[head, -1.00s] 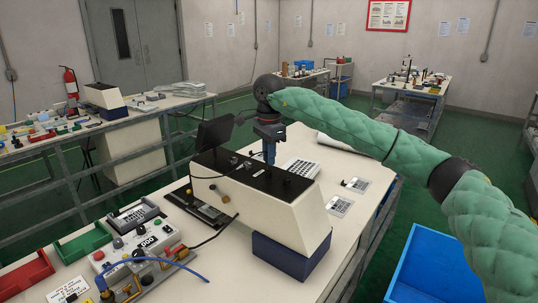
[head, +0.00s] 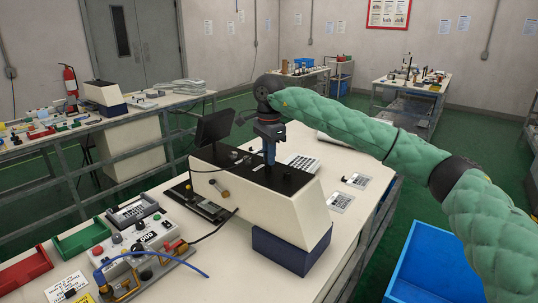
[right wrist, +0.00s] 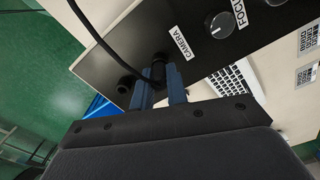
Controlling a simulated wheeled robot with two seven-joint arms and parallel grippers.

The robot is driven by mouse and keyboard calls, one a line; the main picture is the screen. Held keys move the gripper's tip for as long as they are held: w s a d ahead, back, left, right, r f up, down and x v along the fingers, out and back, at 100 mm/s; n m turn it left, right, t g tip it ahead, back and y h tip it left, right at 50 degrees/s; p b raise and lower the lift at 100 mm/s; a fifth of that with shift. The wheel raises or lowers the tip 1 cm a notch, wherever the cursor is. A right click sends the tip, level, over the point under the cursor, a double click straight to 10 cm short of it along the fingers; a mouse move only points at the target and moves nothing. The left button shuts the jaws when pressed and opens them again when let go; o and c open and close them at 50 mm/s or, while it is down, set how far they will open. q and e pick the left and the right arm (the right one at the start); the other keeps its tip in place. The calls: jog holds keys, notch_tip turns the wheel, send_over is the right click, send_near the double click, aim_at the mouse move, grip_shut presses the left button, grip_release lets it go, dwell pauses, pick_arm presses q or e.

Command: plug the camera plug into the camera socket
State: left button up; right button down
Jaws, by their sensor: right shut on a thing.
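My right gripper (head: 269,153) is over the black top panel (head: 243,172) of the cream machine, fingers pointing down. In the right wrist view its blue fingers (right wrist: 161,88) are shut on a black camera plug (right wrist: 158,67), from which a thin black cable curves up and left. The plug is right beside the white CAMERA label (right wrist: 182,43) on the panel. The camera socket is not seen apart from the plug; the plug and fingers hide the spot below. I cannot tell how deep the plug sits. My left gripper is out of view.
A FOCUS knob (right wrist: 219,25) is on the panel near the label. A small black monitor (head: 215,127) stands at the panel's far left end. A keyboard (head: 303,162) lies behind the machine. A control box (head: 134,241) with a blue cable is at front left.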

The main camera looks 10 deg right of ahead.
jog(key=c, duration=1.3)
grip_release()
jog(key=shift+f, duration=0.1)
notch_tip(320, 180, up, 8)
jog(key=shift+f+p, duration=0.1)
jog(key=shift+p, duration=1)
